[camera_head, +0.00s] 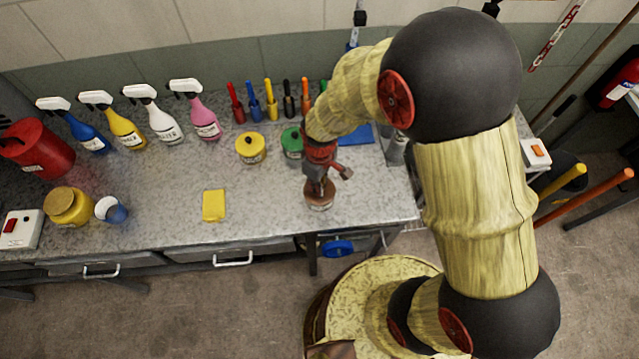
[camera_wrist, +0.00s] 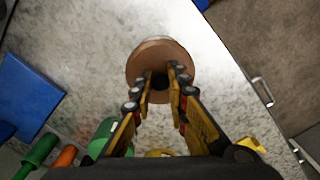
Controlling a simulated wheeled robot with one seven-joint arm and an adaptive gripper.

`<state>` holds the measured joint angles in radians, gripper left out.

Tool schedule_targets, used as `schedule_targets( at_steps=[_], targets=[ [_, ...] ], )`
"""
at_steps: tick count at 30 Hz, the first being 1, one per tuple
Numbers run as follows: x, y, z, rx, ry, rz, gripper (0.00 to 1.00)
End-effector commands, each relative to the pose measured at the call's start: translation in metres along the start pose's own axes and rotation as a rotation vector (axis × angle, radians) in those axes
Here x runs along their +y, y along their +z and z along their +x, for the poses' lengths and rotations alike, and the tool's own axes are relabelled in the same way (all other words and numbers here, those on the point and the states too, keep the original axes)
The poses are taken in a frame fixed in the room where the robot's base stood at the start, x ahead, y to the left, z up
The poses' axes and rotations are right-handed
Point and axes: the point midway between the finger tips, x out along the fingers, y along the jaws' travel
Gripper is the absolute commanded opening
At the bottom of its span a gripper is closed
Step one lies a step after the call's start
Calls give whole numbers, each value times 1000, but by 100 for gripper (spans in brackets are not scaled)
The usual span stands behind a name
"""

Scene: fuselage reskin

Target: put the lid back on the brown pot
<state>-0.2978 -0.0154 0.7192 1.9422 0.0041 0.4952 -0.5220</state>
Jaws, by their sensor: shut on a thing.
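My gripper (camera_head: 318,186) points down near the front right of the grey worktop. Its fingers are shut on the dark knob of the brown lid (camera_wrist: 150,52), which shows as a round disc in the wrist view. The brown pot (camera_head: 319,204) is right under the gripper in the head view, with a pale label on its front. The lid is over the pot, but I cannot tell whether it rests on the rim or hangs just above it.
A yellow pot (camera_head: 250,150) and a green pot (camera_head: 291,142) stand behind, the green one close to my arm. A yellow cloth or sponge (camera_head: 214,205) lies to the left. Spray bottles (camera_head: 163,121) line the back. The worktop's front edge is near the pot.

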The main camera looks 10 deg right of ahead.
Motion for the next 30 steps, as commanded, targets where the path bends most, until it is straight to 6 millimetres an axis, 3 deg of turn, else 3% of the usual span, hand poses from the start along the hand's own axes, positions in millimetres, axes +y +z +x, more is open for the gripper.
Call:
schedule_targets(
  at_steps=[1,2,12,19,30],
  targets=[
    [0,0,0,0,0,0,0],
    [0,0,0,0,0,0,17],
    [0,0,0,0,0,0,37],
    [0,0,0,0,0,0,38],
    [0,0,0,0,0,0,55]
  ],
)
